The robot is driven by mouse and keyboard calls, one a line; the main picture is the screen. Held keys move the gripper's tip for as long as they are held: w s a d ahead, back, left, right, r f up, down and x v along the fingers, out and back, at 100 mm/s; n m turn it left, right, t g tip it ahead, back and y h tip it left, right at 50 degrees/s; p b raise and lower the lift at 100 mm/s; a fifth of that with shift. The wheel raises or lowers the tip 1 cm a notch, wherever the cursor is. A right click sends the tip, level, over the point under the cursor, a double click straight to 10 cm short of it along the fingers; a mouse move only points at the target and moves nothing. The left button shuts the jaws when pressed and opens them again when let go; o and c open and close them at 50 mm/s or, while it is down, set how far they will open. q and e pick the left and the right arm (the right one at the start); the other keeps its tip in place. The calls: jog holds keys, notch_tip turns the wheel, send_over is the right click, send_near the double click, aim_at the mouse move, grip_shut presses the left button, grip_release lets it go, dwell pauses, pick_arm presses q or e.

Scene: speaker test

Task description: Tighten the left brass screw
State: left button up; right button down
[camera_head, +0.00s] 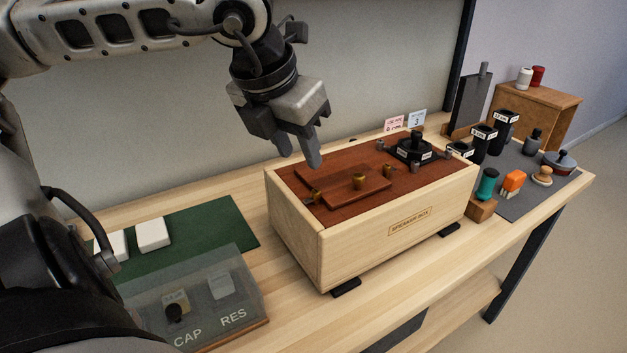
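The wooden speaker box (350,246) stands on the bench with its dark red-brown top facing up. Several small brass pieces sit on that top. The left brass screw (316,194) is near the left end, beside a raised reddish panel (330,180). Another brass piece (359,182) stands in the middle, and one more (388,170) sits farther right. My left gripper (299,156) points down above the back left part of the box. Its two fingers are apart with nothing visible between them. It is clear of the screws. My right gripper is out of view.
A green mat (225,226) and a CAP/RES tray (252,309) lie at left.

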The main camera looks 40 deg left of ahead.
aim_at(315, 191)
pick_arm(q)
jog(key=x, duration=0.8)
jog(key=shift+w+f, duration=0.25)
jog(key=shift+f, duration=0.05)
grip_shut()
